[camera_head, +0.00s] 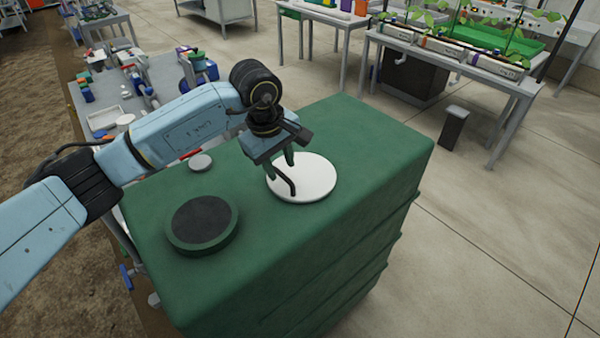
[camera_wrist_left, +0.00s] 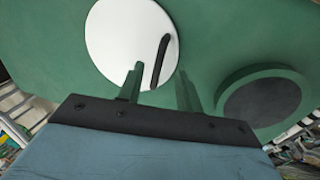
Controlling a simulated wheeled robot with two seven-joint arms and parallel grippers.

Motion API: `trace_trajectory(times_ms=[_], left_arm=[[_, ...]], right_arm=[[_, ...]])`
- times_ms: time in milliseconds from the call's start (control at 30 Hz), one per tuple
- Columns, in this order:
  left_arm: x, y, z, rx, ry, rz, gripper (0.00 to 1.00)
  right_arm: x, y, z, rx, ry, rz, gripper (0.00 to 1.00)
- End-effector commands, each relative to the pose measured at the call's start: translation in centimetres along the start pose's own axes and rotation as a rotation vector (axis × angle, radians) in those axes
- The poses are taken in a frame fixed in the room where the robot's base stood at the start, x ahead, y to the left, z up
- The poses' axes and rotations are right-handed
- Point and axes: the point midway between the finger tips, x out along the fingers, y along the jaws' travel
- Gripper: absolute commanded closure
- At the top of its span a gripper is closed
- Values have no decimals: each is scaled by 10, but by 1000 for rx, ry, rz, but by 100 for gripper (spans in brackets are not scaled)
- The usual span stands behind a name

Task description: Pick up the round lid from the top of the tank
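The tank (camera_head: 385,150) is a large green box-shaped body with a flat top. A round white lid (camera_head: 318,178) with a dark bar handle (camera_head: 288,184) lies flat on its top. My left gripper (camera_head: 281,170) points down over the left part of the lid, by the handle. In the left wrist view, its two green fingers (camera_wrist_left: 160,75) are apart with nothing held between them. There the handle (camera_wrist_left: 160,55) on the white lid (camera_wrist_left: 120,40) lines up with the gap; I cannot tell the remaining height. My right gripper is not in view.
A round green ring with a dark centre (camera_head: 201,221) stands raised on the tank top, left of the lid. A small grey disc (camera_head: 200,163) lies near the back-left edge. A cluttered bench (camera_head: 165,75) stands behind. The tank top right of the lid is clear.

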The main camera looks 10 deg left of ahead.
Motion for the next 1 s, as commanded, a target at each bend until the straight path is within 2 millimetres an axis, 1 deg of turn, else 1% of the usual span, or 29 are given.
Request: trace_trajectory(times_ms=[33,67,200,300,500,533,700,800,1000], left_arm=[[7,0,0,-3,-4,-4,65],[11,1,-1,-3,-4,-4,65],[30,1,-1,-2,-3,-1,65],[35,1,-2,-1,-1,1,65],[36,1,-2,-1,-1,1,65],[36,1,-2,-1,0,1,67],[36,1,-2,-1,0,1,90],[36,1,-2,-1,0,1,100],[36,1,-2,-1,0,1,100]], right_arm=[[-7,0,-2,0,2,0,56],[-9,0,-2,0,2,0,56],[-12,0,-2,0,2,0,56],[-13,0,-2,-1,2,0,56],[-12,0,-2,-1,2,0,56],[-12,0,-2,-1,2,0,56],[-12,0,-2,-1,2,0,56],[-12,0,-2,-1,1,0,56],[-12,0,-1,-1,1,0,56]])
